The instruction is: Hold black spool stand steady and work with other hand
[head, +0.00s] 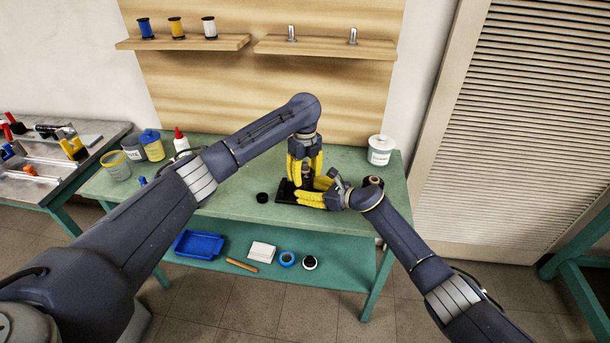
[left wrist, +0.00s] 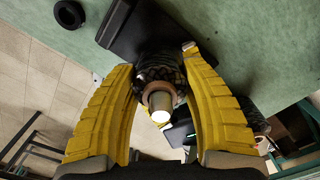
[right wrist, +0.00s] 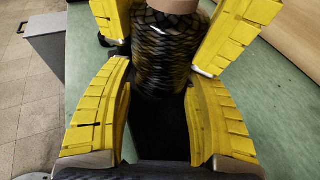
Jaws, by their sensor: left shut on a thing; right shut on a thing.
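The black spool stand (head: 284,191) has a flat dark base on the green bench; its base also shows in the left wrist view (left wrist: 128,28) and right wrist view (right wrist: 160,128). A spool of shiny black woven tow (right wrist: 170,50) stands upright on it, with a brown core and pale post end (left wrist: 160,106). My left gripper (head: 305,172) points down, with its fingers around the spool on both sides. My right gripper (head: 314,195) comes in low from the right, shut on the stand's dark part below the spool. The fingers hide much of the stand and the exact contact.
A black ring (head: 262,197) lies left of the stand. A dark spool with a brown core (head: 374,181) stands to the right, close to my right wrist. A white tub (head: 381,150) is at the back right. Bottles and jars (head: 152,146) stand at the left end.

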